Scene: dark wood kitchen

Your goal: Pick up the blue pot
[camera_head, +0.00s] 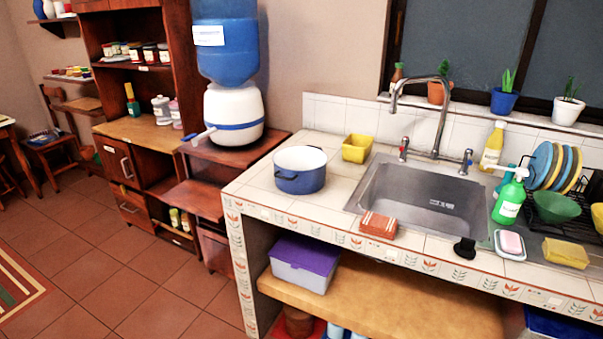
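A blue pot (300,181) with a white inside and rim stands upright on the tiled counter (262,189), left of the sink. It looks empty, and nothing covers it. A small blue flower pot (503,101) with a green plant stands on the window sill behind the sink. Neither of my grippers shows in the head view, so their state and their distance from the blue pot cannot be seen.
A yellow square container (357,148) stands right behind the blue pot. The metal sink (420,195) and a brick-red sponge (378,224) lie to its right. A water dispenser (232,110) stands on a lower stand to the left. The counter's left front is clear.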

